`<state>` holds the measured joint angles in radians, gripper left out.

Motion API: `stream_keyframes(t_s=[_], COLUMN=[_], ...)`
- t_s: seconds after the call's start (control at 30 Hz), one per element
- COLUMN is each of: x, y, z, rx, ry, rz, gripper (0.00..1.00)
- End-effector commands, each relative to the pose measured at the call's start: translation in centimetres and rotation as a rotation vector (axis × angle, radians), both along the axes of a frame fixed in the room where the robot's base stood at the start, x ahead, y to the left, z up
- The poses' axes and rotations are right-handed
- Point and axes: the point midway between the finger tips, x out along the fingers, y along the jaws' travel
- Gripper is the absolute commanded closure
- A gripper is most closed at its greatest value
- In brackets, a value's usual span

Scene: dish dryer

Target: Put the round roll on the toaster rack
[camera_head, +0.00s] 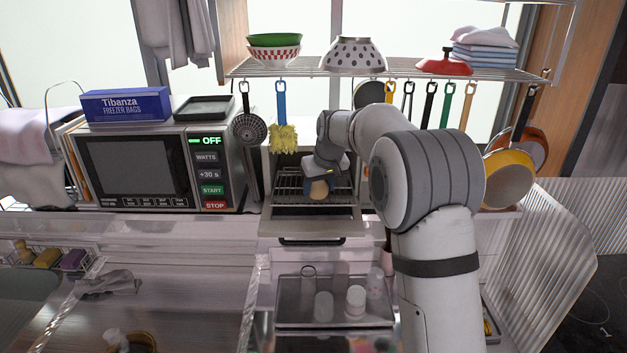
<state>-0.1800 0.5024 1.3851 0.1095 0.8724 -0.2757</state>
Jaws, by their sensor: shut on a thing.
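The round roll (319,190) is a small tan ball at the front of the toaster oven. My gripper (319,182) is above it and shut on it; the fingers are dark and small in this view. The toaster rack (287,184) is a dark wire grid inside the opening, with the toaster door (312,219) folded down in front. The roll is over the rack; whether it touches the wires I cannot tell. My arm covers the right part of the toaster.
A microwave (130,165) stands left of the toaster. Utensils, including a yellow duster (284,138), hang from the shelf (300,70) above. A grey tray (335,318) with small bottles lies below the toaster door. Yellow pans (508,178) hang at the right.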

Motion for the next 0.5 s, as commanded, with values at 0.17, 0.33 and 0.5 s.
stream_keyframes(t_s=[0.17, 0.33, 0.5], x=[1.8, 3.2, 3.2], y=[0.7, 1.3, 1.2], z=[0.2, -0.6, -1.5], rx=[-0.001, -0.002, 0.000], ry=[0.001, 0.004, 0.000], rz=[0.001, 0.000, -0.001], gripper=[0.68, 0.68, 0.68])
